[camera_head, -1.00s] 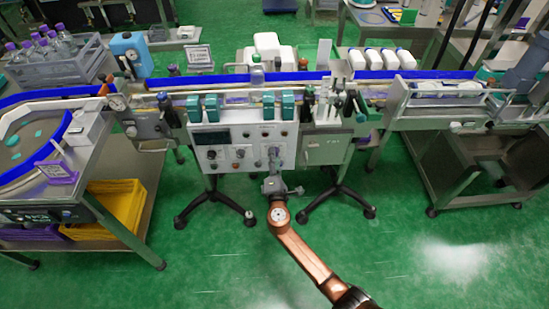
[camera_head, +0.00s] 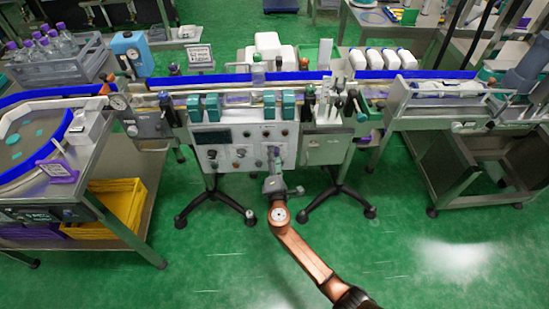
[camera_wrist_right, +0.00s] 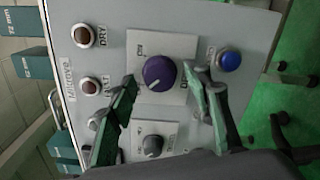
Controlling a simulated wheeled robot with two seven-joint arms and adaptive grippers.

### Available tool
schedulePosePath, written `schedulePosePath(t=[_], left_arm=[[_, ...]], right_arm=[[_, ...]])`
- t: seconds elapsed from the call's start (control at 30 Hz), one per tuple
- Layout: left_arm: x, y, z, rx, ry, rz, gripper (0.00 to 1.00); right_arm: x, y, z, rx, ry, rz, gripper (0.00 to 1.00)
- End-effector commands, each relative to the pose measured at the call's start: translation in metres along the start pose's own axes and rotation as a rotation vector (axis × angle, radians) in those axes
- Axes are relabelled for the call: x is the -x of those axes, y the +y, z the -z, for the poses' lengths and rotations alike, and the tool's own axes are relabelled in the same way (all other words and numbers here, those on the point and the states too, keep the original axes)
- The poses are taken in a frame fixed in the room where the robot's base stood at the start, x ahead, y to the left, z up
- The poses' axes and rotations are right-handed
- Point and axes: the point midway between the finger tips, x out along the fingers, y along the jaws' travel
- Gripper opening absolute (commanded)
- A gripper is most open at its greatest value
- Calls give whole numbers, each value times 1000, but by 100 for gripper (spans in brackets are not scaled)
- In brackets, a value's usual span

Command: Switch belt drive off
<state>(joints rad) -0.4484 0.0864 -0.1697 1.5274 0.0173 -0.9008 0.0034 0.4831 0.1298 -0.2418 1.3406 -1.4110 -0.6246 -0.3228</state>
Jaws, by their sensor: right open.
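The control panel (camera_head: 225,157) is a pale box with knobs and buttons on the front of the conveyor machine. In the right wrist view, a purple rotary knob (camera_wrist_right: 160,72) with a white pointer mark sits on a light plate. My right gripper (camera_wrist_right: 161,78) is open, with one fingertip on each side of this knob; contact is not clear. In the head view, the right gripper (camera_head: 274,160) is at the panel's right part and hides some of it. The label lettering is too small to show which control is the belt drive. My left gripper is not in view.
A blue button (camera_wrist_right: 229,60), a grey knob (camera_wrist_right: 153,145) and two dark red round controls, one upper (camera_wrist_right: 84,35) and one lower (camera_wrist_right: 89,86), surround the purple knob. The conveyor (camera_head: 300,76) runs above the panel.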

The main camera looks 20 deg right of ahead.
Motion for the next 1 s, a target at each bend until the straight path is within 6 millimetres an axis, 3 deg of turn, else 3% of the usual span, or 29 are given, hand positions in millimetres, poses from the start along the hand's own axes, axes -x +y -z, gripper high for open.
schedulePosePath(t=[0.17, 0.6, 0.8, 1.0], left_arm=[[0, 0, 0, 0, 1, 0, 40], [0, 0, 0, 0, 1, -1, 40], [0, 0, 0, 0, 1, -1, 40], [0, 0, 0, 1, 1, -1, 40]], right_arm=[[18, -2, 0, -2, 1, 2, 46], [102, -1, 1, -1, 1, 3, 46], [118, -1, 0, 0, 0, 2, 46], [120, -1, 0, 0, 0, 1, 46]])
